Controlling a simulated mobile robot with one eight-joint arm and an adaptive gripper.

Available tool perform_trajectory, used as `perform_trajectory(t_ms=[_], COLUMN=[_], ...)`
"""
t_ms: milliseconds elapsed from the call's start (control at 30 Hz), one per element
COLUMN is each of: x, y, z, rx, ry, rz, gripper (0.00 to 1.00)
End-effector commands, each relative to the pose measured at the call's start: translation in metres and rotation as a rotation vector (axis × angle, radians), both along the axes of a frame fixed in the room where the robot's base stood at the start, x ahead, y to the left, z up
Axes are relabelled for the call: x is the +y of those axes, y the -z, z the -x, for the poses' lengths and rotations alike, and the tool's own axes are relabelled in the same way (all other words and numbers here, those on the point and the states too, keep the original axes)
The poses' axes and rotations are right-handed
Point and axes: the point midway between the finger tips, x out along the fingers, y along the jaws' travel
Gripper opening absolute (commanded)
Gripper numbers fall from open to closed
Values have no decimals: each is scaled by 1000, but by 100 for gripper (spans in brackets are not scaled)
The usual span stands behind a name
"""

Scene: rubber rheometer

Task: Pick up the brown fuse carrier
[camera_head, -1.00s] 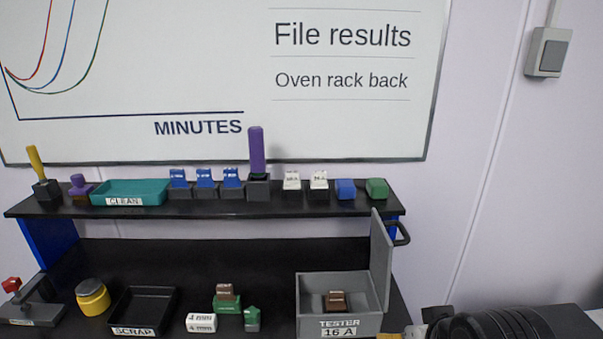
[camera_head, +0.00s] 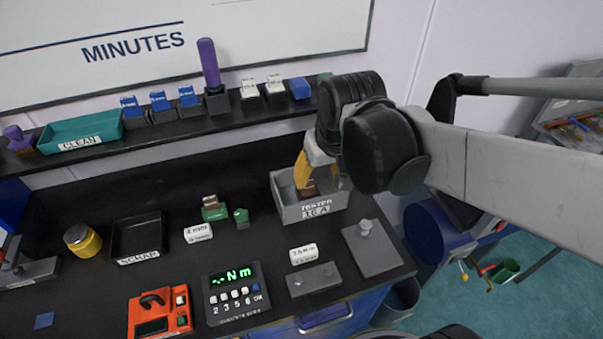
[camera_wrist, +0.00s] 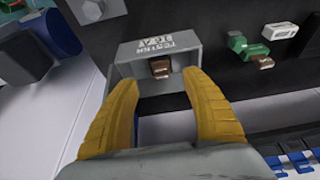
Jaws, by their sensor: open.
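A small brown fuse carrier (camera_head: 311,188) sits inside the grey open box labelled "TESTER 16 A" (camera_head: 318,213). In the wrist view the fuse carrier (camera_wrist: 160,68) shows in the box (camera_wrist: 150,50), between the two yellow fingertips in the picture. My gripper (camera_head: 303,172) is open and empty, with its yellow fingers at the box opening; it also shows in the wrist view (camera_wrist: 160,80). I cannot tell whether a finger touches the fuse carrier. Another brown piece (camera_head: 210,200) sits on a green block (camera_head: 214,213) to the left.
A black SCRAP tray (camera_head: 139,237), a white label block (camera_head: 198,233) and a small green piece (camera_head: 241,217) stand left of the tester. A grey plate with a knob (camera_head: 371,248) lies in front right. A loaded shelf (camera_head: 150,133) runs behind.

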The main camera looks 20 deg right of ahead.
Motion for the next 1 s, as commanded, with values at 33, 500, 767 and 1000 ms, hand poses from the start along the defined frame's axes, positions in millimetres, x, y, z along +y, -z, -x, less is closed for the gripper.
perform_trajectory(t_ms=[33, 500, 767, 1000], x=[0, 0, 0, 0], y=[-14, 3, 43, 69], z=[-13, -61, -66, -66], rx=[31, 214, 213, 212], ry=[0, 0, 0, 0], rz=[0, 0, 0, 0], gripper=[56, 56, 56, 56])
